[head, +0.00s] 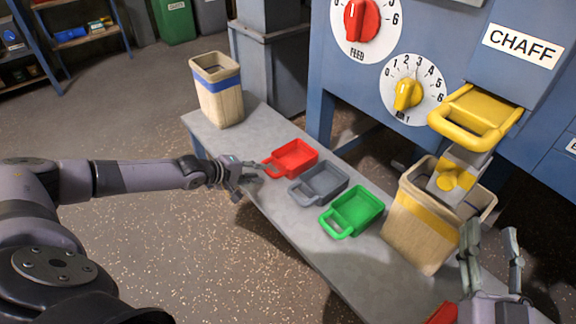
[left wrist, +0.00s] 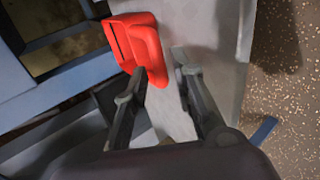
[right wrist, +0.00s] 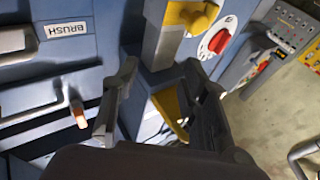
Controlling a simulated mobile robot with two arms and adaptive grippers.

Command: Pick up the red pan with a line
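The red pan (head: 294,158) lies on the grey bench, its handle pointing left toward my left gripper; I cannot make out a line on it. My left gripper (head: 250,170) is open at the handle end. In the left wrist view, the red pan (left wrist: 145,42) is beyond the parted fingers (left wrist: 165,80), and a red part of it reaches down between them; I cannot tell whether they touch it. My right gripper (head: 493,240) is open and empty, right of the yellow-banded bin. Its parted fingers also show in the right wrist view (right wrist: 160,75).
A grey pan (head: 319,184) and a green pan (head: 357,207) lie beside the red one. A blue-banded bin (head: 218,90) stands at the bench's far end, a yellow-banded bin (head: 418,222) nearer. A blue machine with a yellow handle (head: 465,125) rises behind. A red thing (head: 443,314) shows at the bottom edge.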

